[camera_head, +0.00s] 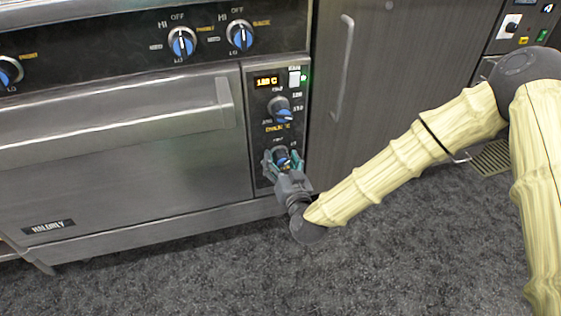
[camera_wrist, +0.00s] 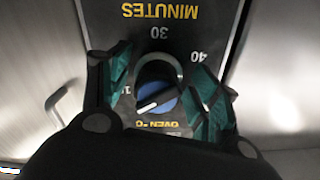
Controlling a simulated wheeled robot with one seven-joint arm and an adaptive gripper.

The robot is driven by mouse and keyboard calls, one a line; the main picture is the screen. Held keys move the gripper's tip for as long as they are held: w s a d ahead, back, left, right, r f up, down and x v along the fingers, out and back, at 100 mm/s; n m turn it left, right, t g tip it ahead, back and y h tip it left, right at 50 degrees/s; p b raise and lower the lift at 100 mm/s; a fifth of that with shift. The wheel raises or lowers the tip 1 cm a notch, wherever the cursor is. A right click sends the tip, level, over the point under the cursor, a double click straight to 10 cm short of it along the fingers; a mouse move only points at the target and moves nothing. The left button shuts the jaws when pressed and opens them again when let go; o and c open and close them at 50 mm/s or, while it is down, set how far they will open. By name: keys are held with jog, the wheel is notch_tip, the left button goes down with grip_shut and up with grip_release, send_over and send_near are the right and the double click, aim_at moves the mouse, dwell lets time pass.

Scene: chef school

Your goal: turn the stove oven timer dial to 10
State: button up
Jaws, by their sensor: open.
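The oven timer dial (camera_head: 281,153) is the lower knob on the stove's narrow right-hand panel, partly hidden by my gripper (camera_head: 283,164). In the wrist view the timer dial (camera_wrist: 155,97) has a blue face with a slanting white line, inside a grey ring. The upside-down word MINUTES (camera_wrist: 160,11) and the numbers 30 and 40 show around it; a number at the left is partly covered. My gripper (camera_wrist: 162,78) is open, with one green finger on each side of the dial. I cannot tell whether the fingers touch it.
The upper knob (camera_head: 281,109) sits above the timer dial, under a lit display (camera_head: 267,82). The oven door (camera_head: 120,150) with its bar handle is to the left. A grey cabinet door (camera_head: 390,70) is to the right. The floor (camera_head: 180,275) in front is clear.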

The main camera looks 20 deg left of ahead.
jog(key=v, duration=1.2)
jog(key=shift+n, duration=0.6)
jog(key=b+x, duration=0.1)
jog(key=x, duration=0.5)
jog(key=b+x, duration=0.1)
jog(key=x, duration=0.4)
jog(key=shift+w+a+r, duration=0.2)
jog(key=shift+w, duration=0.15)
jog(key=c, duration=1)
